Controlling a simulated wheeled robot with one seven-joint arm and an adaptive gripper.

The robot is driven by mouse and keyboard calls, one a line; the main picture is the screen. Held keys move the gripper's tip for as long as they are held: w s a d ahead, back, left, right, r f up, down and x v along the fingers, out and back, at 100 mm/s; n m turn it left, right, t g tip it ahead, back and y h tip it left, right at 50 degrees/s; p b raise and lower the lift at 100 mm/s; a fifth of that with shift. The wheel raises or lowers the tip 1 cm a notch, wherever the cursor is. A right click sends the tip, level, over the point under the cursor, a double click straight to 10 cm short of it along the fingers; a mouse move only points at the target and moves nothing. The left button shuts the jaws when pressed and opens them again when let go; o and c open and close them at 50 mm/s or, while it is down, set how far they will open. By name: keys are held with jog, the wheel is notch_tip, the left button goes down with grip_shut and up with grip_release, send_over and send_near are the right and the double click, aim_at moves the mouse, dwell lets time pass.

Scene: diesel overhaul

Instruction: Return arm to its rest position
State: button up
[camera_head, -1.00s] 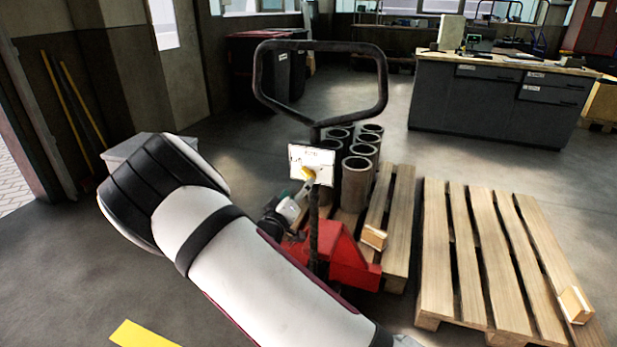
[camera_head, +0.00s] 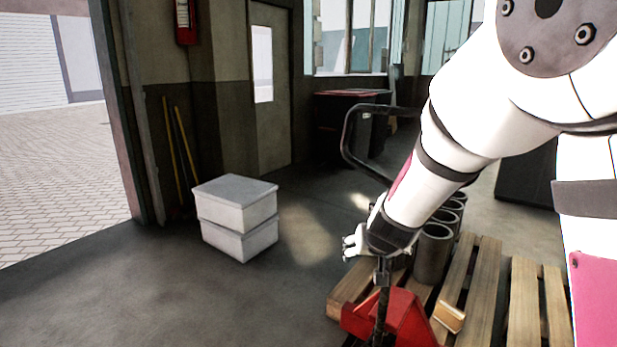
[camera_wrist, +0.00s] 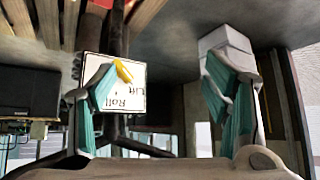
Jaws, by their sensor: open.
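My gripper (camera_head: 352,242) is at the end of my white arm, beside the shaft of the red pallet truck (camera_head: 395,322). In the wrist view its two teal-padded fingers (camera_wrist: 157,72) are spread apart with nothing held between them. The truck's white sign plate (camera_wrist: 115,97), upside down with a yellow part on it, shows behind and beside the left finger. I cannot tell whether that finger touches the plate. In the head view the plate is hidden and my arm covers part of the truck's black handle (camera_head: 347,140).
Two stacked light-grey boxes (camera_head: 236,205) stand on the floor at left. Metal cylinders (camera_head: 433,255) stand on the wooden pallet (camera_head: 458,280), with another pallet (camera_head: 523,300) to its right. A dark bin (camera_head: 340,125) stands behind. The floor at front left is clear.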

jog(key=s+a+r+g+y, duration=0.1)
jog(key=s+r+g+y, duration=0.15)
jog(key=s+r, duration=0.55)
jog(key=s+d+g+h, duration=0.1)
jog(key=s+d+g, duration=0.15)
jog(key=s, duration=1.45)
jog(key=s+d+g+h, duration=0.15)
jog(key=s+d, duration=0.25)
jog(key=s, duration=1.3)
notch_tip(320, 180, up, 15)
jog(key=t+p, duration=0.2)
jog(key=p, duration=1.1)
jog(key=shift+r+n, duration=0.15)
jog(key=shift+n, duration=0.25)
